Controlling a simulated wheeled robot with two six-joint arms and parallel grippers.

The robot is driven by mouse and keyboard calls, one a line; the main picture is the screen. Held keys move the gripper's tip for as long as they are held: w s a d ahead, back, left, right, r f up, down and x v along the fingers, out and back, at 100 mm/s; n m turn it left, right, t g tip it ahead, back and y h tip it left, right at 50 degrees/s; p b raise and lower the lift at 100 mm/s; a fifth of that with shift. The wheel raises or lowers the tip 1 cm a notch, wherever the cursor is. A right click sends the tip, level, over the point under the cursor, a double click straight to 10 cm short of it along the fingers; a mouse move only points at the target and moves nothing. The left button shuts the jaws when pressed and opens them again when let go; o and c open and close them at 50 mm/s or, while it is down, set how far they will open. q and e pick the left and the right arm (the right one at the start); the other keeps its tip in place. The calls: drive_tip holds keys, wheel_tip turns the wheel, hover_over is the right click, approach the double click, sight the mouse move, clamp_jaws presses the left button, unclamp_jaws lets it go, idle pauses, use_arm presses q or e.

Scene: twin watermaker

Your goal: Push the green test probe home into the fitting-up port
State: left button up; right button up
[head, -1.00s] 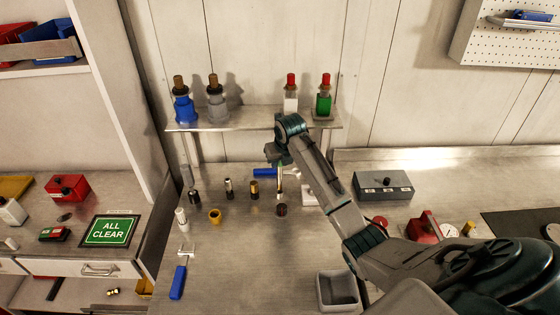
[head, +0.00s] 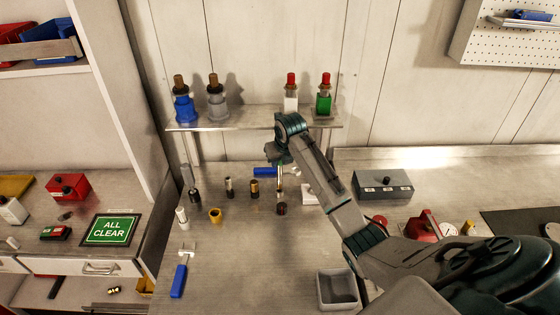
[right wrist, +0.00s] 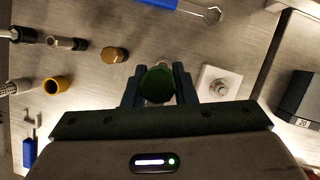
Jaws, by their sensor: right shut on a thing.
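My right gripper (right wrist: 157,88) is shut on the green test probe (right wrist: 157,82), whose round green top shows between the two fingers in the right wrist view. In the head view, the right gripper (head: 280,163) points down over the bench, below the shelf's front edge. A thin pale shaft (head: 279,185) shows beneath it, near a dark short cylinder (head: 281,208). The probe's lower end is hidden under its head in the right wrist view. I cannot make out the fitting-up port or how deep the probe sits. My left gripper is out of view.
A white square plate with a round fitting (right wrist: 219,84) lies right of the gripper. Brass and black fittings (head: 254,187) stand to its left, with a yellow ring (head: 215,215). A blue-handled tool (right wrist: 185,5) lies behind. A grey box (head: 383,185) stands right; a grey bin (head: 337,289) in front.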

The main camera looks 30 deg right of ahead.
sight(281, 166)
drive_tip(key=shift+f+b, duration=0.5)
drive_tip(key=shift+f, duration=1.3)
drive_tip(key=o, duration=0.9)
drive_tip(key=shift+s+r+b, duration=0.2)
drive_tip(key=shift+r+b, duration=0.15)
drive_tip(key=shift+r, duration=0.2)
drive_tip(key=b+v, duration=0.3)
drive_tip(key=v, duration=0.6)
drive_tip(key=shift+s+a+r, duration=0.15)
drive_tip(key=shift+r, duration=0.2)
